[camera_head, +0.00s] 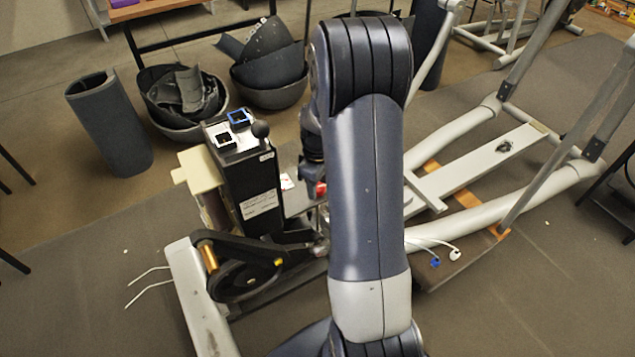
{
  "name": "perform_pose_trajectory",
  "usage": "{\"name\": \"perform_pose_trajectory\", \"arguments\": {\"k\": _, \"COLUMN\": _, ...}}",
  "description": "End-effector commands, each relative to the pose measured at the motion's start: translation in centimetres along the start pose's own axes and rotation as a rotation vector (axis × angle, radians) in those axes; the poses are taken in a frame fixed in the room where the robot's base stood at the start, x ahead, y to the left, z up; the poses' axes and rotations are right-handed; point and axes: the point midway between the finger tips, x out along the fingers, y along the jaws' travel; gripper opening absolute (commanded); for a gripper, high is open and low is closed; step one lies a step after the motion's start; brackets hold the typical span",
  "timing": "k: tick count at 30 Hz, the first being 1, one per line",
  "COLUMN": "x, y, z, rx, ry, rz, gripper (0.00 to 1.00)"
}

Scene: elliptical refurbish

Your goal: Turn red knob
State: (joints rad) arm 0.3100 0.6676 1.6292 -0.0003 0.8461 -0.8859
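A small red part (320,189), possibly the red knob, shows just left of my arm, below the dark wrist. It is small and partly covered, so I cannot tell its shape or whether anything touches it. My gripper (318,212) is at the lower end of the wrist, by the elliptical machine's (478,165) frame. My arm and the clutter there hide most of it. Its fingers are not clear, and I cannot tell whether they are open or shut.
A black box (250,185) with a ball-topped lever (261,130) stands left of the wrist. A flywheel (243,281) sits below it. Black bowls (180,122) and a dark rolled tube (109,125) are at the back left. White cable ends (454,253) lie to the right.

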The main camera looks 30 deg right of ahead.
Motion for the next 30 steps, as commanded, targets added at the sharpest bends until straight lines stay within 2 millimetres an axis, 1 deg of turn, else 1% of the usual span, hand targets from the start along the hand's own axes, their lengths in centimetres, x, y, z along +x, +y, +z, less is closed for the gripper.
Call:
{"name": "perform_pose_trajectory", "arguments": {"k": 1, "x": 0.0, "y": 0.0, "z": 0.0, "rx": 0.0, "ry": 0.0, "rz": 0.0, "gripper": 0.48}}
{"name": "perform_pose_trajectory", "arguments": {"k": 5, "x": 0.0, "y": 0.0, "z": 0.0, "rx": 0.001, "ry": 0.0, "rz": 0.0, "gripper": 0.59}}
{"name": "perform_pose_trajectory", "arguments": {"k": 11, "x": 0.0, "y": 0.0, "z": 0.0, "rx": 0.001, "ry": 0.001, "rz": 0.001, "gripper": 0.59}}
{"name": "perform_pose_trajectory", "arguments": {"k": 14, "x": -0.4, "y": 0.0, "z": 0.0, "rx": 0.001, "ry": 0.001, "rz": 0.001, "gripper": 0.59}}
{"name": "perform_pose_trajectory", "arguments": {"k": 17, "x": -1.6, "y": 0.1, "z": -0.1, "rx": 0.001, "ry": 0.003, "rz": 0.003, "gripper": 0.59}}
{"name": "perform_pose_trajectory", "arguments": {"k": 24, "x": -6.4, "y": 0.1, "z": -0.1, "rx": 0.001, "ry": 0.004, "rz": 0.005, "gripper": 0.59}}
{"name": "perform_pose_trajectory", "arguments": {"k": 27, "x": -8.3, "y": 0.1, "z": -0.1, "rx": 0.001, "ry": 0.003, "rz": 0.004, "gripper": 0.59}}
{"name": "perform_pose_trajectory", "arguments": {"k": 30, "x": -9.6, "y": 0.1, "z": 0.0, "rx": 0.001, "ry": 0.002, "rz": 0.002, "gripper": 0.59}}
